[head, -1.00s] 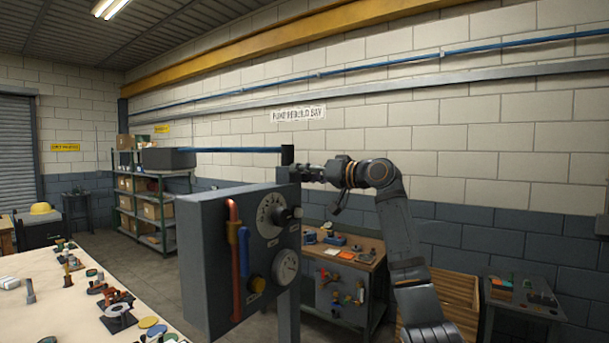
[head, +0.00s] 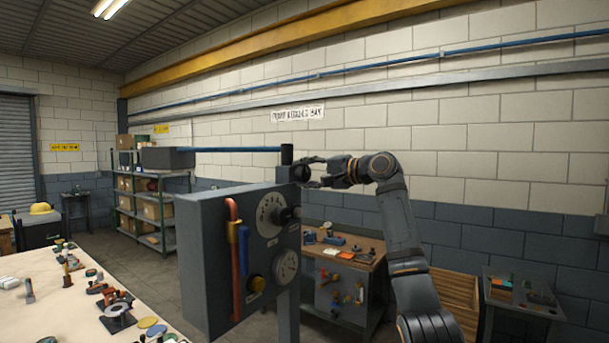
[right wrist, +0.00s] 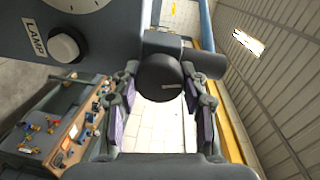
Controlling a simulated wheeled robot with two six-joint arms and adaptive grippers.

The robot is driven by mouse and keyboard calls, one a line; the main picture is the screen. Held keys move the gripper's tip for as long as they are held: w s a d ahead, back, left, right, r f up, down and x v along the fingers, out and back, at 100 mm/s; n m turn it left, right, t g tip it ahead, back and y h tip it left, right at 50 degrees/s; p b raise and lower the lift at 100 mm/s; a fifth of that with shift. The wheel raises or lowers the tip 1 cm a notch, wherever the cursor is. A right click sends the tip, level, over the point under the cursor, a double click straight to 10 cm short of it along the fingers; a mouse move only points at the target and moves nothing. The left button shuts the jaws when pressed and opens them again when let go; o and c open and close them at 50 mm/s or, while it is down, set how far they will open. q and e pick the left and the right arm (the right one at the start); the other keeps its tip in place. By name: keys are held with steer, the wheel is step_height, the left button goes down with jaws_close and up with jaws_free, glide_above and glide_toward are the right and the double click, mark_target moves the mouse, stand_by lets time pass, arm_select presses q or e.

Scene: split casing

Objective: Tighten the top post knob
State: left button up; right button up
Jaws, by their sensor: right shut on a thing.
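The top post knob (right wrist: 159,77) is round and dark with a pale mark on its face, in the right wrist view. It sits on the post (head: 287,158) above the grey panel box. My right gripper (right wrist: 160,80) has one finger on each side of the knob and is shut on it. In the head view my right gripper (head: 312,172) reaches in from the right to the upper post, where its fingers largely hide the knob. My left gripper is not in view.
The grey panel box (head: 205,260) carries dials, a red pipe (head: 237,270) and a lamp button (right wrist: 64,47) below the post. A blue bar (head: 235,149) runs left from the post. A workbench (head: 345,256) stands behind; a parts table (head: 50,315) is at left.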

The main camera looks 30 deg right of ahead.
steer(key=shift+m, duration=1.5)
steer(key=o, duration=1.2)
steer(key=shift+d, duration=0.1)
steer(key=shift+c, duration=0.2)
steer(key=shift+s+d, duration=0.1)
steer(key=shift+s, duration=0.15)
steer(key=v, duration=1.1)
steer(key=shift+s+d+y, duration=0.2)
steer(key=shift+s+y, duration=0.1)
